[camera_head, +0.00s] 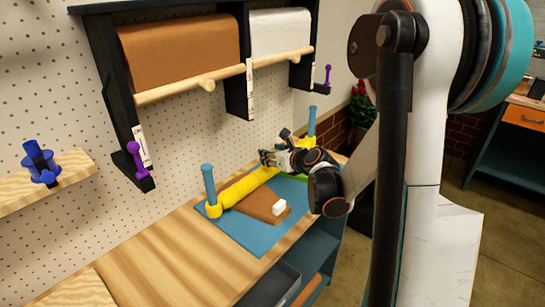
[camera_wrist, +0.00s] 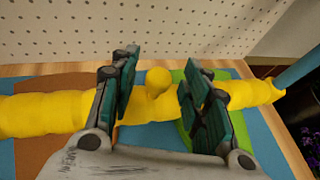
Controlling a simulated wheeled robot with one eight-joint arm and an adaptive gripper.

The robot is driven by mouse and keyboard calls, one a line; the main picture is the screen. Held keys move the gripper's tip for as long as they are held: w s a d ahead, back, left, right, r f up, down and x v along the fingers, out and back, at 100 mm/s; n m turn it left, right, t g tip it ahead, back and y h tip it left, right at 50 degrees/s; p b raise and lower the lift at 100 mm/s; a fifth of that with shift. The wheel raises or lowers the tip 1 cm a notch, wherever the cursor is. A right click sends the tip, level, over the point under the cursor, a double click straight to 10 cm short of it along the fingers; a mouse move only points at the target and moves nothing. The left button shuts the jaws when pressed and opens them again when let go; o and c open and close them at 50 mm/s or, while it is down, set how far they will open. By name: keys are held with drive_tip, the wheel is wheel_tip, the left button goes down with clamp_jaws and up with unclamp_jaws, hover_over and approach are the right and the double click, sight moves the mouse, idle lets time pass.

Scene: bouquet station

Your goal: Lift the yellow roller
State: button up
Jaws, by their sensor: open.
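The yellow roller (camera_head: 246,187) lies across the work mat on the bench, between two blue posts with yellow bases. In the wrist view the yellow roller (camera_wrist: 40,115) runs from left to right, with a rounded yellow knob (camera_wrist: 158,82) near its middle. My gripper (camera_wrist: 162,70) is open, its teal-padded fingers to either side of the knob. The fingers hide parts of the roller, and I cannot tell whether they touch it. In the head view my gripper (camera_head: 270,158) is at the roller's far part and hides some of it.
The blue mat (camera_head: 262,236) carries brown paper (camera_head: 262,203) and a small white block (camera_head: 279,208). Blue posts stand near (camera_head: 208,178) and far (camera_head: 312,122). A pegboard wall (camera_head: 175,140) with paper rolls (camera_head: 180,52) rises behind. Bare bench (camera_head: 165,250) lies at the front left.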

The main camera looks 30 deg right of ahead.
drive_tip(key=shift+w, duration=0.1)
clamp_jaws()
wheel_tip(320, 180, up, 11)
drive_tip(key=p, duration=0.6)
drive_tip(key=shift+f+p, duration=0.2)
drive_tip(key=shift+p, duration=0.15)
drive_tip(key=shift+w+d, duration=0.1)
unclamp_jaws()
drive_tip(key=v, duration=0.7)
drive_tip(key=shift+s, duration=0.3)
drive_tip(key=shift+r, duration=0.1)
